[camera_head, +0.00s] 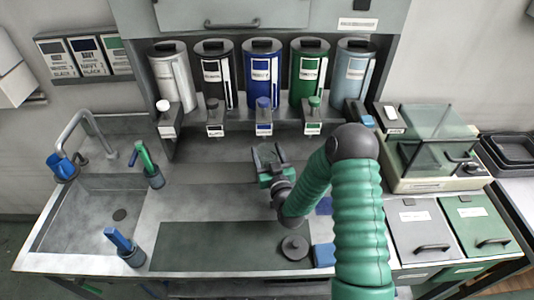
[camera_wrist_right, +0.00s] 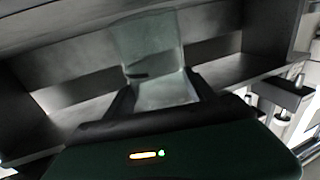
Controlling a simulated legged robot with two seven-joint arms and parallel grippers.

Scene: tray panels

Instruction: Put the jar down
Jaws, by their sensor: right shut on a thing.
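My right gripper (camera_head: 271,176) is shut on a clear glass jar (camera_head: 266,153), over the back part of the grey worktop, in front of the dispenser row. In the right wrist view the jar (camera_wrist_right: 152,45) stands out ahead between the two dark fingers (camera_wrist_right: 162,98) and looks empty. I cannot tell whether its base touches the worktop. My left gripper is not in view.
Several dispensers (camera_head: 261,75) with taps hang behind the jar. A sink (camera_head: 95,215) is at the left. A dark round lid-like disc (camera_head: 295,247) and a blue block (camera_head: 323,255) lie in front. A glass-sided scale (camera_head: 437,140) stands right. The dark mat (camera_head: 210,245) is mostly clear.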

